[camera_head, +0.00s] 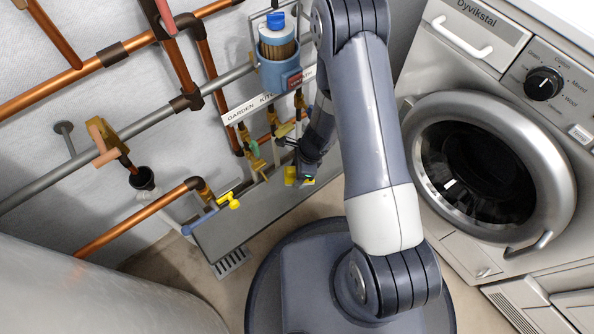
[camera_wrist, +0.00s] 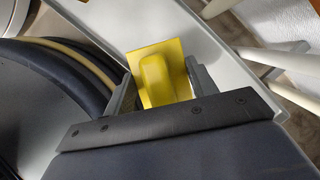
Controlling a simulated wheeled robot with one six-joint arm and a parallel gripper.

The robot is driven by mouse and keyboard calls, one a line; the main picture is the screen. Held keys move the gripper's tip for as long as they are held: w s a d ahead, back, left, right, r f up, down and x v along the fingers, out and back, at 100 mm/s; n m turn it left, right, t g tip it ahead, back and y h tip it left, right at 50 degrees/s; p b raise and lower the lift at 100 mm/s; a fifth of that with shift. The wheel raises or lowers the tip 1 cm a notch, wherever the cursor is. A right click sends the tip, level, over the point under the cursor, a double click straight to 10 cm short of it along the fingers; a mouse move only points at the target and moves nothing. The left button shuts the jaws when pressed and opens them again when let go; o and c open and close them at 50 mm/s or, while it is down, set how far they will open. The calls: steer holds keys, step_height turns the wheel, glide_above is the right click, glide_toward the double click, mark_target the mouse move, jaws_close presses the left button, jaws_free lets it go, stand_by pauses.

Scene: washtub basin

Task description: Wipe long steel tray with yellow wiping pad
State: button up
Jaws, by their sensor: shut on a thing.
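The yellow wiping pad (camera_wrist: 160,72) is between the two fingers of my gripper (camera_wrist: 163,88), which is shut on its raised grip. In the head view the pad (camera_head: 290,176) shows as a small yellow patch below my gripper (camera_head: 296,160), partly hidden by it. The long steel tray (camera_head: 222,234) is a long grey trough running along the wall under the pipes. In the wrist view the tray (camera_wrist: 105,14) passes beneath the pad. The pad is over the tray; I cannot tell whether it touches it. My arm hides the tray's far right part.
Copper pipes (camera_head: 135,220) and valves, one with a yellow handle (camera_head: 229,200), stand close above the tray. A blue-capped filter (camera_head: 278,52) hangs on the wall. A washing machine (camera_head: 480,160) stands at right, a large metal drum (camera_head: 90,290) at lower left.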

steer(key=shift+r+p, duration=0.7)
steer(key=shift+r, duration=0.05)
steer(key=shift+w+a+r+p, duration=0.15)
steer(key=shift+w+r+p, duration=0.15)
steer(key=shift+r+p, duration=0.5)
step_height(320, 180, down, 2)
steer(key=shift+f+b, duration=0.1)
steer(key=shift+b, duration=1.05)
steer(key=shift+s+f+b, duration=0.2)
steer(key=shift+b, duration=0.15)
